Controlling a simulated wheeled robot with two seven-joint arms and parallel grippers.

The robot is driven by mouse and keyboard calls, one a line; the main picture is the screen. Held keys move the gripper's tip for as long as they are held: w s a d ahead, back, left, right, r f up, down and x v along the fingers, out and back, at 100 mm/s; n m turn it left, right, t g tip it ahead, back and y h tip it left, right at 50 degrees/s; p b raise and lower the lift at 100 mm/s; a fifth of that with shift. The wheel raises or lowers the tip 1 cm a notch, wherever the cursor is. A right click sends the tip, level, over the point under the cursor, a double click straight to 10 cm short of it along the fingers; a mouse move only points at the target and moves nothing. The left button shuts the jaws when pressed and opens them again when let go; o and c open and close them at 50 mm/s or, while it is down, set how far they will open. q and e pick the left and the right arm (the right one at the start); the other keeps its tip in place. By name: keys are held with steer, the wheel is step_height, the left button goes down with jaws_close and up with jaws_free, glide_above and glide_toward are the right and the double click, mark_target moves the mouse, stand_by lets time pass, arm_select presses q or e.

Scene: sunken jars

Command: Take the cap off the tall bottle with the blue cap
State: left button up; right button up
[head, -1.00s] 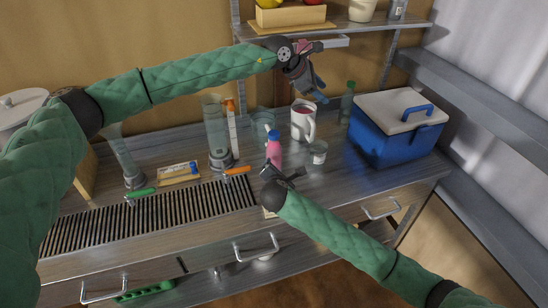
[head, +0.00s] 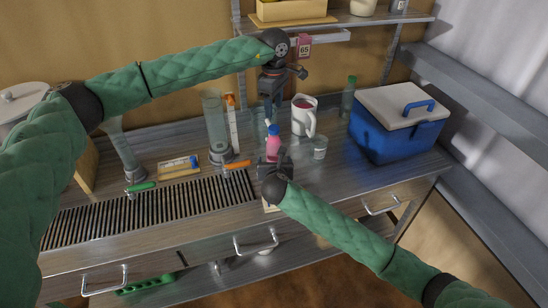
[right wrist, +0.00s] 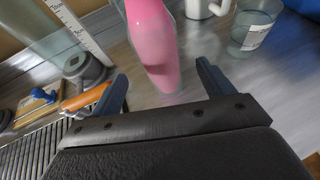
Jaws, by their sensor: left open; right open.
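The pink bottle (head: 273,145) with its blue cap (head: 274,130) stands upright on the counter. It also shows in the right wrist view (right wrist: 155,40), where its cap is out of frame. My right gripper (head: 274,160) is open at the near side of the bottle. In the wrist view the bottle's lower part is between its spread fingers, with gaps on both sides. My left gripper (head: 269,112) is open and points down, above and slightly behind the cap. It appears apart from the cap, though the exact gap is hard to tell.
A white mug (head: 303,118) and a small clear cup (head: 319,148) stand right of the bottle. A blue cooler (head: 398,135) is farther right. A tall glass cylinder (head: 213,125) and an orange-handled tool (head: 238,165) are at left. A slatted grate (head: 150,210) lies in front.

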mark_target(274, 127)
steer(key=shift+x, duration=3.45)
jaws_close()
arm_select(q)
steer(key=shift+s+d+f, duration=0.15)
steer(key=shift+d+f, duration=0.05)
steer(key=shift+f, duration=0.2)
steer(key=m, duration=0.4)
steer(key=shift+r, duration=0.2)
steer(key=m, duration=0.4)
steer(key=shift+a+r, duration=0.1)
steer(key=shift+r, duration=0.05)
steer(key=m, duration=0.4)
steer(key=shift+w, duration=0.2)
steer(key=m, duration=0.5)
steer(key=shift+a+m, duration=0.1)
steer(key=shift+m, duration=0.3)
steer(key=shift+f, duration=4)
